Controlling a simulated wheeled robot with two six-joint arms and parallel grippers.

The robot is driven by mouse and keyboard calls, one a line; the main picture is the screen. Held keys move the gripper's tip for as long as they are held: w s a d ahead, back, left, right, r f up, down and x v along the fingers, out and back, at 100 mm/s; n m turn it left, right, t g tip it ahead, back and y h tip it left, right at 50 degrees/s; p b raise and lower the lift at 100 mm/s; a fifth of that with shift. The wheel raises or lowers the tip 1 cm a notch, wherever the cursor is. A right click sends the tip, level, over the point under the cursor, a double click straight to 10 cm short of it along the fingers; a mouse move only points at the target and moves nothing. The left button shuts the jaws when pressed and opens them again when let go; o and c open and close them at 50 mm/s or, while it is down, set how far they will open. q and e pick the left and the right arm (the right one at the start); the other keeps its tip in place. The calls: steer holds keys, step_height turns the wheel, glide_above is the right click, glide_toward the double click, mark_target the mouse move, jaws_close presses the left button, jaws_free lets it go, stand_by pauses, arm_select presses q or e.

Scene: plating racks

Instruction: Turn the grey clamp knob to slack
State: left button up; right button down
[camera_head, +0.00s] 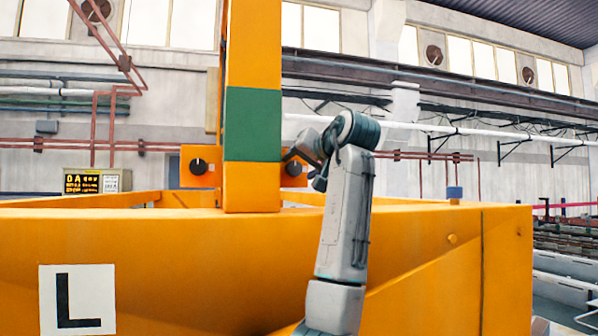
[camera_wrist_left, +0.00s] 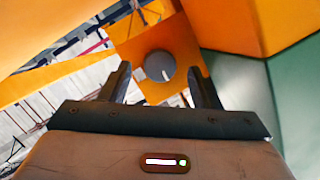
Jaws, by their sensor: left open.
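A round grey knob (camera_wrist_left: 160,65) with a short white mark sits on an orange plate (camera_wrist_left: 125,40) in the left wrist view. In the head view the dark knob (camera_head: 293,169) beside the right side of the orange post is partly hidden by my gripper. My left gripper (camera_head: 300,152) is at this knob, its fingers small and partly hidden there. In the left wrist view my left gripper (camera_wrist_left: 158,76) is open, with one finger on each side of the knob and a visible gap at each side. My right gripper is not in view.
The orange post (camera_head: 252,185) with a green band (camera_head: 252,125) stands close beside the gripper. A second black knob (camera_head: 198,166) is on a plate left of it. A large orange wall (camera_head: 180,260) marked L (camera_head: 77,300) fills the front. A small sign (camera_head: 97,183) stands behind.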

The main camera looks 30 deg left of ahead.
arm_select(q)
steer(key=b+v, duration=0.3)
steer(key=v, duration=0.6)
steer(key=shift+d, duration=0.15)
